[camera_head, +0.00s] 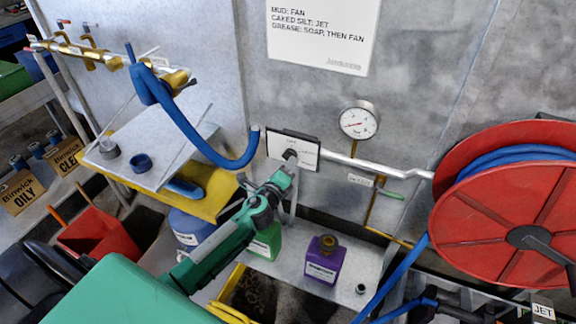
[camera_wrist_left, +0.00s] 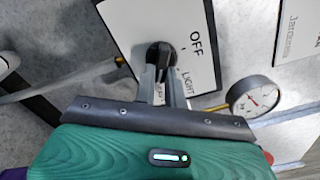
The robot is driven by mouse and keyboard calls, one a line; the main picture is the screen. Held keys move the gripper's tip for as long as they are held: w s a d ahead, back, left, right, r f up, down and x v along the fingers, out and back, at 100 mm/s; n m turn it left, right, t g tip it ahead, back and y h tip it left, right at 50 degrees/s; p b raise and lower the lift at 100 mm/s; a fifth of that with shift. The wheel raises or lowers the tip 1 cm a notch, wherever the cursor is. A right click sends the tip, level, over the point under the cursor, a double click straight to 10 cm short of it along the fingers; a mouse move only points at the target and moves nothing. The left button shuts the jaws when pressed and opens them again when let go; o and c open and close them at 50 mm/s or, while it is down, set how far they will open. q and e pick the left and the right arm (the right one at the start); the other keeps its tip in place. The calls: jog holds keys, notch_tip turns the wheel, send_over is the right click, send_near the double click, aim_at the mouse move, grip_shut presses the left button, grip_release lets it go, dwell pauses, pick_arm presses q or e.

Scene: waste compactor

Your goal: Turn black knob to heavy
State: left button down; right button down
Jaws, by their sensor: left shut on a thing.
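The black knob (camera_wrist_left: 160,55) sits on a white dial plate (camera_wrist_left: 200,35) marked OFF and LIGHT in the left wrist view. No heavy mark can be made out; part of the plate is hidden behind my gripper. In the head view the plate (camera_head: 308,153) is on the grey wall, and the knob (camera_head: 290,154) shows as a small dark spot at my fingertips. My left gripper (camera_wrist_left: 160,74) is shut on the knob, one finger on each side. It also shows in the head view (camera_head: 288,164), reaching up from the lower left. My right gripper is not in view.
A pressure gauge (camera_head: 360,121) and a pipe (camera_head: 385,168) are right of the plate. A red hose reel (camera_head: 505,235) stands at far right. A blue hose (camera_head: 190,135) hangs close on the left. A purple jug (camera_head: 324,262) and a green jug (camera_head: 265,243) stand below.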

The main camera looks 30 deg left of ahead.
pick_arm(q)
jog(key=shift+f, duration=0.15)
jog(key=c, duration=1.5)
grip_release()
jog(key=shift+o, duration=0.2)
jog(key=shift+s, duration=0.1)
jog(key=s+b, duration=0.3)
jog(key=s, duration=1)
jog(key=shift+s+d, duration=0.35)
jog(key=shift+d, duration=0.1)
